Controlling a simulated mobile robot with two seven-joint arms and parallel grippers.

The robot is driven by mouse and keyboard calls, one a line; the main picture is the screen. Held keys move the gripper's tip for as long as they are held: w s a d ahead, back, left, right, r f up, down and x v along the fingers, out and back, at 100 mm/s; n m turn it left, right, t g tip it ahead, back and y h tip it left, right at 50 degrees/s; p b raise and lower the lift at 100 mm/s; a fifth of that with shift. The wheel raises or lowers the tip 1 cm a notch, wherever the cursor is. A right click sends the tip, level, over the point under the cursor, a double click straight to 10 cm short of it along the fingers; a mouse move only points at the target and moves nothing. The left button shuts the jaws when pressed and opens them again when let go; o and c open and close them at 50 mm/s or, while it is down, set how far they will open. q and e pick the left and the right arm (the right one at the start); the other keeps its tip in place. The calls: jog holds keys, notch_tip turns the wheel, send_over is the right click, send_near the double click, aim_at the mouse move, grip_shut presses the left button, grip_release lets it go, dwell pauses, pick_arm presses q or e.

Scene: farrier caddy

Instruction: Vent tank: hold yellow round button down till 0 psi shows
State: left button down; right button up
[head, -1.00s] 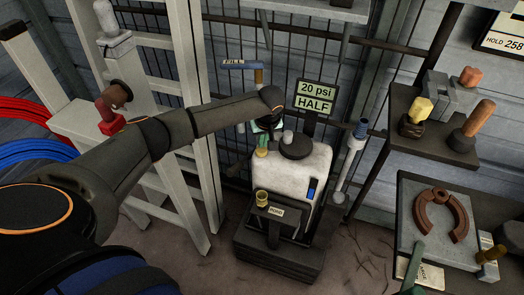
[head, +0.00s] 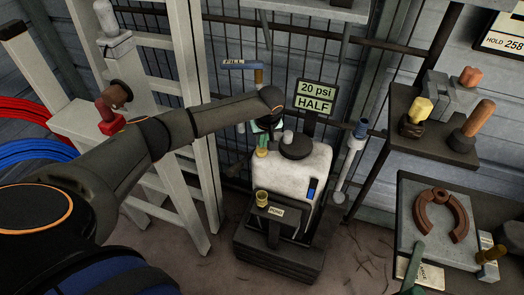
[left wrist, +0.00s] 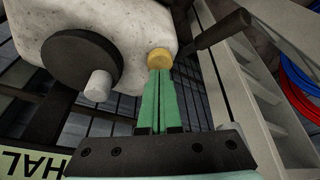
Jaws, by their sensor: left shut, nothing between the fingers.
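The white tank (head: 305,178) stands on a dark stepped base, with a dark round cap on top. Its sign (head: 315,97) reads "20 psi HALF". The yellow round button (left wrist: 160,58) is at the tank's edge in the left wrist view; in the head view a small yellow part of it (head: 262,152) shows below my gripper. My left gripper (left wrist: 160,72) is shut and empty, its green fingertips right at the button; whether they press it I cannot tell. In the head view my left gripper (head: 264,138) is mostly hidden by its wrist. My right gripper is not in view.
A pale ladder-like frame (head: 185,200) is left of the tank. A dark shelf (head: 430,145) with tools and an anvil-like block with a horseshoe (head: 440,215) are at right.

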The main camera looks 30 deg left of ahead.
aim_at(262, 151)
pick_arm(q)
jog(key=shift+f, duration=0.1)
jog(key=shift+f+b, duration=0.55)
jog(key=shift+f, duration=0.95)
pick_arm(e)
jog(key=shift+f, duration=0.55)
pick_arm(q)
notch_tip(262, 151, up, 3)
jog(key=p, duration=0.4)
jog(key=shift+r, duration=0.1)
notch_tip(262, 151, up, 2)
jog(key=p, duration=0.3)
jog(key=shift+r, duration=0.15)
jog(key=shift+r+p, duration=0.3)
jog(key=shift+r, duration=0.15)
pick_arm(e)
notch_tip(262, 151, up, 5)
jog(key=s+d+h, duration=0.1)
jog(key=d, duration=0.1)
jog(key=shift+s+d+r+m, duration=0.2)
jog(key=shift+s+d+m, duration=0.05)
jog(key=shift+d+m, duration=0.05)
